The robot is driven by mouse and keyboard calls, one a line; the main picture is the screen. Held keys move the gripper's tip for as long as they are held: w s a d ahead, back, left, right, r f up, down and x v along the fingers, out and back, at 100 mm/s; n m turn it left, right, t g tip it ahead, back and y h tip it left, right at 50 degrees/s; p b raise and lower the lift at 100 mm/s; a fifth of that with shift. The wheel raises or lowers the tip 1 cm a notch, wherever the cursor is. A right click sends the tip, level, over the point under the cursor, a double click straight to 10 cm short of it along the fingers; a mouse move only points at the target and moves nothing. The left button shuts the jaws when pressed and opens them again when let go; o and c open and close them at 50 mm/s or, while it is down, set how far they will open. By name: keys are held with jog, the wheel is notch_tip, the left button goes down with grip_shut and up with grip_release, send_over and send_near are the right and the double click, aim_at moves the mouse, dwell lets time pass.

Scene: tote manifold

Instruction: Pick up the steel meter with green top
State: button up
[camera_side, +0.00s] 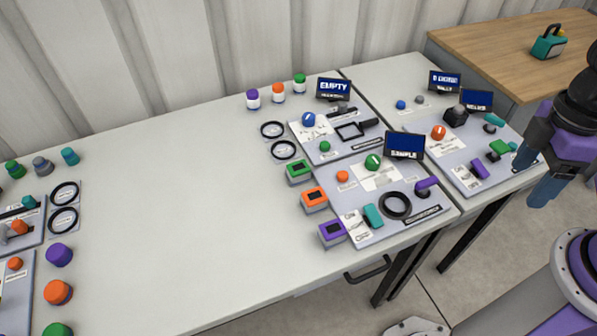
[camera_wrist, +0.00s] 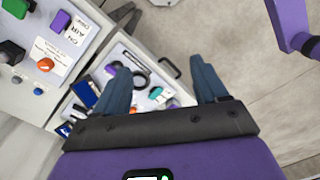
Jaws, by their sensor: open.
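The steel meter with green top (camera_side: 300,172) is a small grey box with a green upper face and a dark window. It sits on the pale table, left of the middle board, in the side view. An orange-topped meter (camera_side: 314,199) and a purple-topped meter (camera_side: 332,233) stand in a row nearer the camera. My gripper (camera_side: 531,185) is at the far right, well away from the green meter. In the wrist view my gripper (camera_wrist: 162,68) has its blue fingers wide apart with nothing held. I cannot pick out the green meter in the wrist view.
The middle board (camera_side: 408,232) carries knobs, a black ring and a SAMPLE screen (camera_side: 404,145). Another board (camera_side: 430,172) lies between it and my gripper. An EMPTY screen (camera_side: 333,88) stands behind. The table's left middle (camera_side: 180,190) is clear.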

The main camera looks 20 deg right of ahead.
jog(key=w+a+f+m+g+y, duration=0.2)
jog(key=w+a+f+m+g, duration=0.15)
jog(key=w+a+m, duration=0.35)
jog(key=m+t+y, duration=0.4)
jog(key=m+y, duration=0.7)
jog(key=m, duration=1.1)
send_near(303, 165)
jog(key=x, duration=0.4)
jog(key=shift+s+f, duration=0.1)
jog(key=shift+f, duration=0.2)
jog(key=shift+r+x, duration=0.2)
jog(key=shift+x, duration=2.6)
jog(key=shift+a, duration=0.1)
